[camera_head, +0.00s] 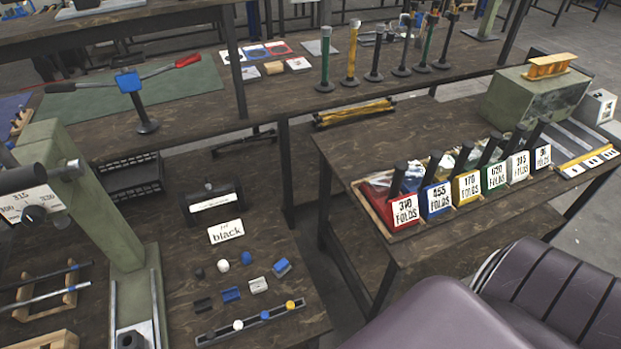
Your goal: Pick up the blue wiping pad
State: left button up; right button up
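A flat blue-edged square (256,52) lies on the far table beside a red-edged one (277,48). I cannot tell which of these blue things, if any, is the wiping pad. Neither of my grippers shows in the head view.
Grey, white and black small pieces lie around the blue ones, behind a narrow rail (250,323). A green press (85,195) stands at left. Labelled coloured bins (438,199) fill the right table's tray. Dark padded seats (555,290) occupy the lower right.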

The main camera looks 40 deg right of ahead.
aim_at(282, 267)
jog(key=z, duration=0.8)
